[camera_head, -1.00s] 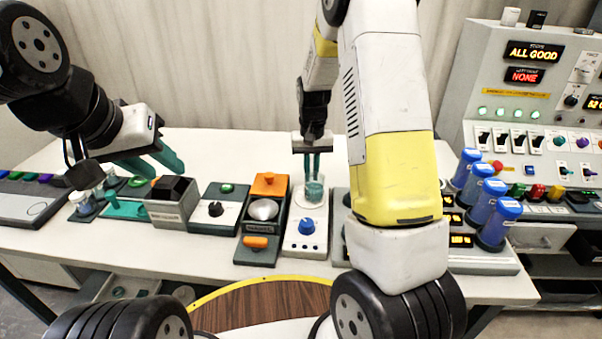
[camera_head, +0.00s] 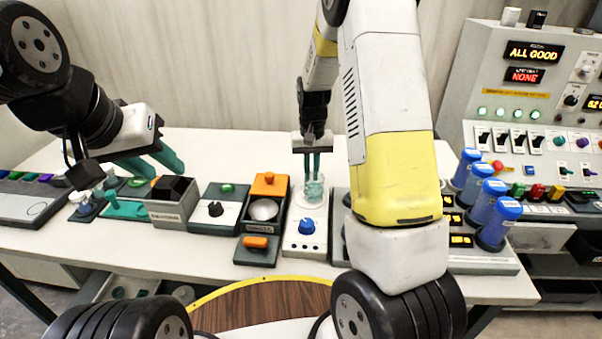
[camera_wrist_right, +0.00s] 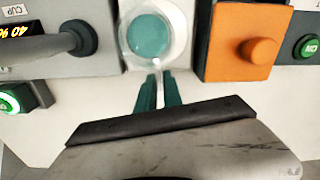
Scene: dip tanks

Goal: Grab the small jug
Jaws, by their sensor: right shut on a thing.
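The small jug (camera_head: 312,193) is a clear beaker-like vessel on the white station with the blue knob. In the right wrist view it shows from above as a clear round vessel (camera_wrist_right: 149,36) with teal inside. My right gripper (camera_head: 312,178) reaches down at the jug, its teal fingers close together. In the right wrist view the fingers (camera_wrist_right: 158,84) meet the jug's near side and are shut on it. My left gripper (camera_head: 160,165) hangs over the left part of the table with its two teal fingers apart and nothing visible between them.
The white station with the blue knob (camera_head: 306,243) stands beside a dark unit with an orange block (camera_head: 269,185). Several blue-capped cylinders (camera_head: 499,222) stand at the right. A grey box with a black top (camera_head: 172,212) is below my left gripper.

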